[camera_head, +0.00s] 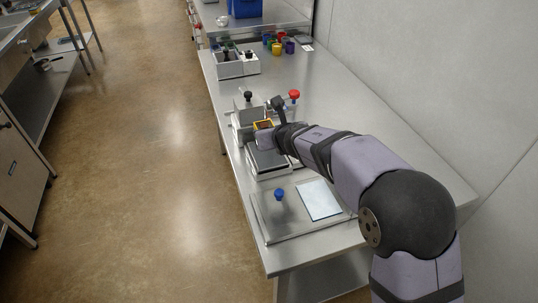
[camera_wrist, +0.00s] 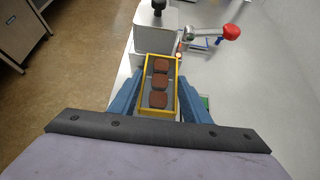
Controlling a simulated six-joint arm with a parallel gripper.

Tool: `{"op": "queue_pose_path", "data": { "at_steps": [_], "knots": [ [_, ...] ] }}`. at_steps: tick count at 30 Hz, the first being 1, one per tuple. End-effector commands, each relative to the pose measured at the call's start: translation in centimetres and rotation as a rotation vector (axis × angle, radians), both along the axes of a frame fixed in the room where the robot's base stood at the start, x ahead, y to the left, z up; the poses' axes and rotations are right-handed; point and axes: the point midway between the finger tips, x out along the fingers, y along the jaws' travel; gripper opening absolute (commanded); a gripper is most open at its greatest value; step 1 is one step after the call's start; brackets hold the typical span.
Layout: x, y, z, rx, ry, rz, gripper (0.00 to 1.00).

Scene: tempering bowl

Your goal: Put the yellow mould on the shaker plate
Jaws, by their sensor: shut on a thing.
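The yellow mould (camera_wrist: 176,104) is a narrow rectangular frame with three brown pieces in a row inside it. It lies between the two blue fingers of my gripper (camera_wrist: 158,80), which is shut on its long sides. In the head view the mould (camera_head: 264,124) shows at the end of my arm, beside the metal device with knobs. A flat dark grey plate on a pale base (camera_head: 268,160), which may be the shaker plate, lies just in front of the gripper. My arm hides its right part. I cannot tell the mould's height above the surface.
A device with a black knob (camera_head: 248,95) and a red-ball lever (camera_head: 294,94) stands close behind the mould. The right bench is clear.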

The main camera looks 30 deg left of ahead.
Motion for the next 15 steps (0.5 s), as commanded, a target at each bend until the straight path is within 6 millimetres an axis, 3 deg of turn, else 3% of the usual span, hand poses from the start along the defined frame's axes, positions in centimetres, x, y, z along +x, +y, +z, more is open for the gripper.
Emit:
{"op": "queue_pose_path", "data": {
  "at_steps": [1,4,15],
  "knots": [
    [0.0,0.0,-1.4,0.001,-0.001,0.0,0.15],
    [0.0,0.0,-2.3,0.0,-0.001,-0.001,0.15],
    [0.0,0.0,-3.0,0.0,-0.001,-0.001,0.15]
  ]
}}
